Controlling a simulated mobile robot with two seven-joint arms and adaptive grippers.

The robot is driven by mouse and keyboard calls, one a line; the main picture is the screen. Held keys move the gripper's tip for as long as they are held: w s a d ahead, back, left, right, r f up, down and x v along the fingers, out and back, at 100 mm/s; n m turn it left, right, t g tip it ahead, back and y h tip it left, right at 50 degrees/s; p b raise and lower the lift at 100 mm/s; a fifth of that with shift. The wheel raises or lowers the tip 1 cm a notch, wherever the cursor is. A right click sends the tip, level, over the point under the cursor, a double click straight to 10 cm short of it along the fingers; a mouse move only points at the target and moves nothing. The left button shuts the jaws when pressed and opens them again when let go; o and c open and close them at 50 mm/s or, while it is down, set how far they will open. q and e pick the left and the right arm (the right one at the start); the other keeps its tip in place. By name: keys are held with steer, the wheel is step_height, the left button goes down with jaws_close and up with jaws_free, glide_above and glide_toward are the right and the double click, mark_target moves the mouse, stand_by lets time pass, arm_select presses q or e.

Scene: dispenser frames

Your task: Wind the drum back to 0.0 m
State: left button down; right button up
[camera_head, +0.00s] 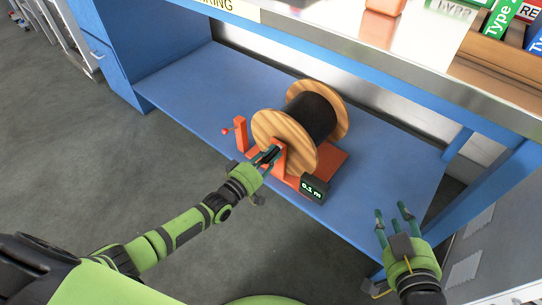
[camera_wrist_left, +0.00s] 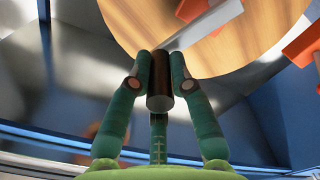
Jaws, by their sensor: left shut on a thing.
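The drum (camera_head: 312,118), wound with black material between two wooden flanges, sits in an orange stand (camera_head: 325,165) on the blue lower shelf. A small black display (camera_head: 313,187) at the front of the stand reads 0.1 m. My left gripper (camera_head: 268,158) is at the near flange. In the left wrist view its fingers are shut on a dark round crank handle (camera_wrist_left: 160,82), joined to a grey crank arm (camera_wrist_left: 207,25) in front of the wooden flange. My right gripper (camera_head: 393,220) is open and empty at the right, apart from the drum.
An orange post with a red knob (camera_head: 228,130) stands left of the drum. The steel worktop (camera_head: 370,40) lies above the shelf, with a wooden box (camera_head: 500,68) of labelled cartons at right. The left part of the shelf (camera_head: 190,85) is clear.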

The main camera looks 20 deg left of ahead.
arm_select(q)
steer(key=shift+w+r, duration=0.1)
steer(key=shift+r, duration=0.05)
steer(key=c, duration=1.1)
jaws_free()
steer(key=shift+s+a, duration=0.15)
steer(key=shift+s, duration=0.2)
steer(key=v, duration=1.1)
steer(key=shift+s, duration=0.15)
